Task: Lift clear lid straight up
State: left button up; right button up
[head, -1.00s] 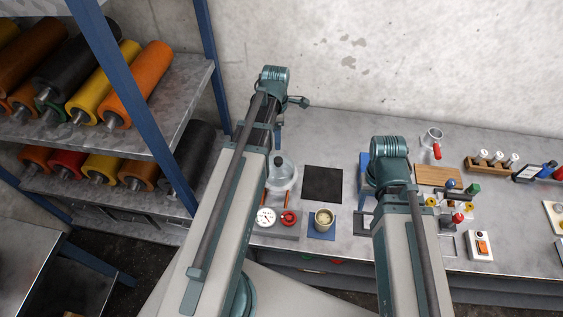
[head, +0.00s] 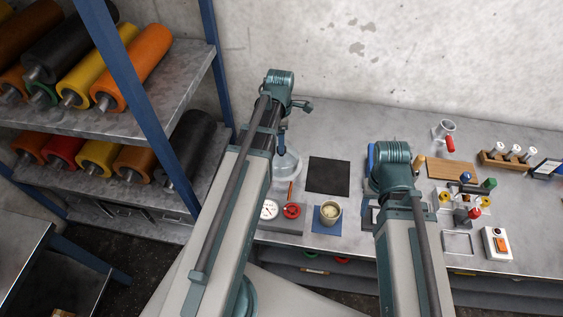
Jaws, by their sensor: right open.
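The clear lid (head: 289,168) is a see-through dome on the bench, partly hidden behind my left arm. My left gripper (head: 282,146) shows only as a narrow blue finger at the lid's top; whether it touches the knob, or is open or shut, I cannot tell. My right gripper (head: 368,187) is open and empty low over the bench, to the right of the black mat, partly hidden by its own wrist.
A gauge (head: 268,209) and red valve wheel (head: 292,210) stand in front of the lid. A cup (head: 330,212) stands on a blue mat. The black mat (head: 328,175) is bare.

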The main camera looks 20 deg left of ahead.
aim_at(281, 156)
pick_arm(q)
jog(key=f+b, duration=0.5)
jog(key=shift+d+f, duration=0.15)
jog(key=shift+d, duration=0.05)
grip_shut()
dwell(0.5)
dwell(1.0)
